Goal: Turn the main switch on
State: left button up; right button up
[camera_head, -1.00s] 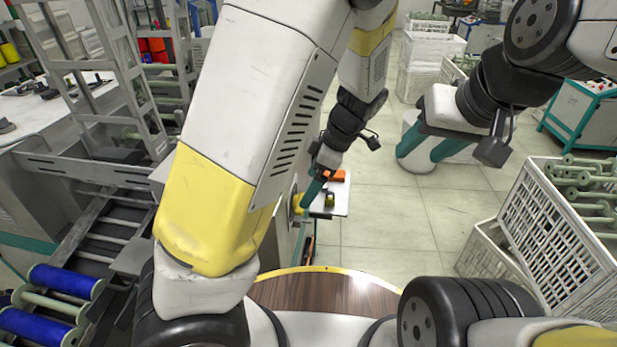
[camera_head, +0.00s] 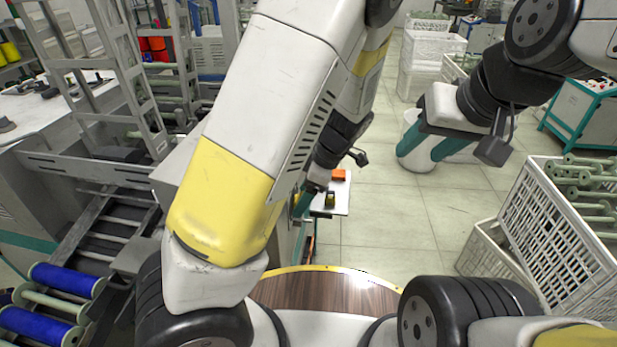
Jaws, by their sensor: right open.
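My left gripper (camera_head: 303,202) is low beside the side of the machine in the middle of the view. Its teal finger shows only partly behind my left arm, so I cannot tell how far apart the fingers are. The main switch cannot be made out now; my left arm and gripper cover that part of the machine's side. My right gripper (camera_head: 432,146) hangs at the upper right with its two teal fingers apart and nothing between them.
A small white shelf (camera_head: 340,198) with an orange item (camera_head: 338,174) is just right of my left gripper. A white crate (camera_head: 550,222) of green bobbins stands at the right. Blue bobbins (camera_head: 68,281) lie at the lower left. The tiled floor (camera_head: 390,215) between is clear.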

pick_arm(q)
jog(key=shift+w+g, duration=0.15)
jog(key=shift+g, duration=0.15)
jog(key=g, duration=0.2)
jog(key=shift+w+f+m+g, duration=0.1)
jog(key=shift+w+m+g, duration=0.2)
jog(key=shift+w+f+m+g+y, duration=0.1)
jog(key=shift+w+m+g+y, duration=0.1)
jog(key=shift+g, duration=0.6)
jog(key=shift+w+m+g+y, duration=0.1)
jog(key=shift+m+g, duration=0.1)
jog(key=shift+g, duration=0.6)
jog(key=o, duration=1.4)
jog(key=shift+v, duration=3.95)
jog(key=shift+w+f, duration=0.1)
